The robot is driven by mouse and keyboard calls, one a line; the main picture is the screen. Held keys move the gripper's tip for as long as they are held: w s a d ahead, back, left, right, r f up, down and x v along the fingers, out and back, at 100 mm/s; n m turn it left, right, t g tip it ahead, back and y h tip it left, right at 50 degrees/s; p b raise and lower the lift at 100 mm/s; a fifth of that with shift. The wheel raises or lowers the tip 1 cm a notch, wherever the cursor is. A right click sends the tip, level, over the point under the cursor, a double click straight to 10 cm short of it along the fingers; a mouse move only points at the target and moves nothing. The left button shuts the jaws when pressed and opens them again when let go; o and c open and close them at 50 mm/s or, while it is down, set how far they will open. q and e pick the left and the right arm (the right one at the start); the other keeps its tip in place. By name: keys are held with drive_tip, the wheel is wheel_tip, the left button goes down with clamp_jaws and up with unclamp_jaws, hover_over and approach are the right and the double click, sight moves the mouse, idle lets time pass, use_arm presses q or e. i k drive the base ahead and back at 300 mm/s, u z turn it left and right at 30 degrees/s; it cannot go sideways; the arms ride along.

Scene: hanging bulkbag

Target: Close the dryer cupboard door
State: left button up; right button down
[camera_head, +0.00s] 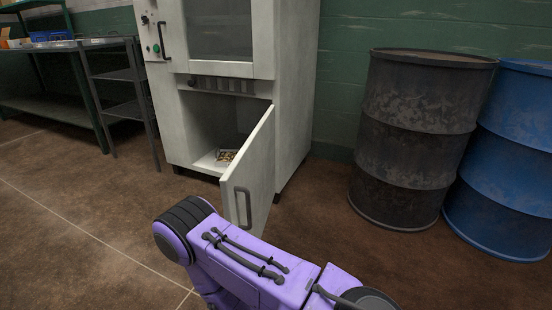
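The dryer (296,90) is a tall off-white cabinet against the green wall. Its lower cupboard (212,125) is open and holds a small brown patterned item (226,156) on its floor. The cupboard door (258,162) is hinged at the right and swung out toward me. A dark grey handle (243,207) is on the door's outer face, near its free edge. One of my purple arms lies across the bottom of the view, in front of the door. No gripper fingers show, and I cannot tell whether the arm touches the door.
A dark grey drum (415,135) and a blue drum (512,160) stand at the right. A workbench (45,45) with a blue crate and a metal shelf rack (120,75) are at the left. The brown floor between dryer and drums is clear.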

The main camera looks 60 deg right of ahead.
sight(263, 190)
drive_tip(key=z, duration=1.8)
drive_tip(key=i, duration=1)
drive_tip(key=z, duration=0.05)
